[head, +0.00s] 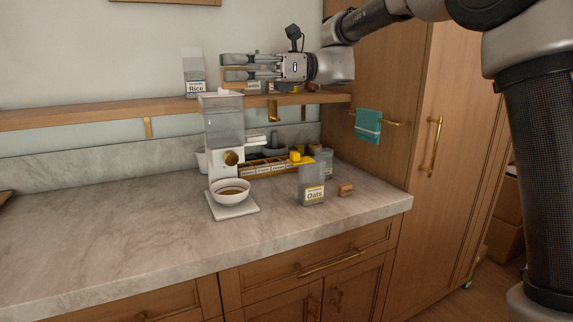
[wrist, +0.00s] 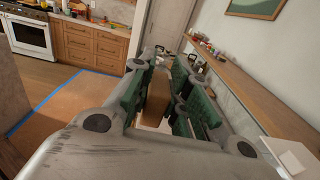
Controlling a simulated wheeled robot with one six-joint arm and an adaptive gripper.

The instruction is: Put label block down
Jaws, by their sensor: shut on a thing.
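My gripper (head: 235,68) is raised in front of the wall shelf, just right of the Rice container. In the wrist view its green-padded fingers (wrist: 168,85) are shut on a wood-coloured label block (wrist: 158,98), which stands between them. The fingers partly hide the block, and its label face does not show clearly. In the head view only a tan edge shows around the fingers. Another small wooden block (head: 345,190) lies on the counter, right of the Oats container (head: 312,188).
The Rice container (head: 195,75) stands on the wooden shelf (head: 100,112), with small items further right. Below are a dispenser (head: 224,125), a white bowl (head: 231,197) and a labelled wooden organizer (head: 262,170). The marble counter (head: 110,225) is clear at left and front.

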